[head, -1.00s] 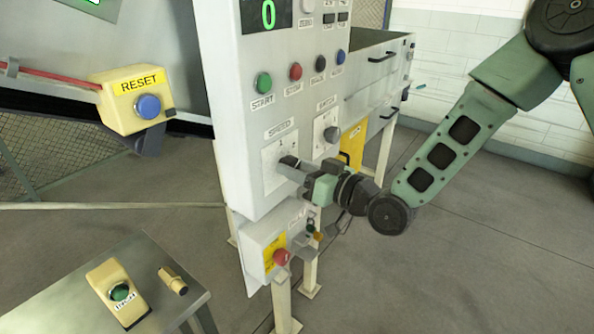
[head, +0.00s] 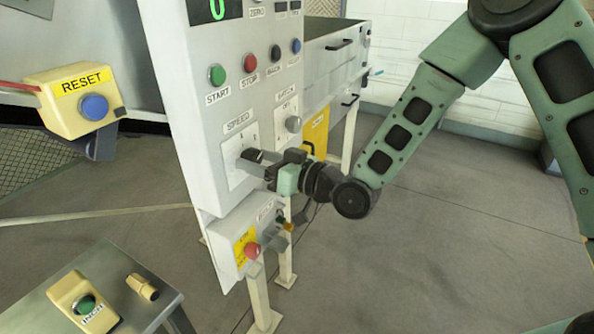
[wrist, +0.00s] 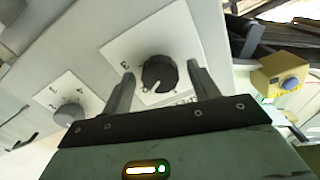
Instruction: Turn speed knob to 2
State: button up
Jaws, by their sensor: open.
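The speed knob (wrist: 160,73) is dark and round with a white pointer line toward the bottom of the wrist picture. It sits on a white dial plate, which is under the SPEED label in the head view (head: 236,172). A 3 shows on the plate; the other marks are partly hidden or hard to read. My gripper (wrist: 162,69) is open, with one finger on each side of the knob and a visible gap on both sides. In the head view my gripper (head: 255,163) is at the dial plate and hides the knob.
A second knob (head: 293,124) is right of the speed dial. Start (head: 217,75) and stop (head: 249,64) buttons are above. A box with a red button (head: 252,251) hangs below. The yellow RESET box (head: 77,97) is at left. Open floor lies at right.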

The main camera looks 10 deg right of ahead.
jog(key=p+v, duration=0.7)
jog(key=v, duration=1)
jog(key=shift+d+p, duration=0.2)
jog(key=shift+p, duration=0.2)
jog(key=shift+s+a+f, duration=0.1)
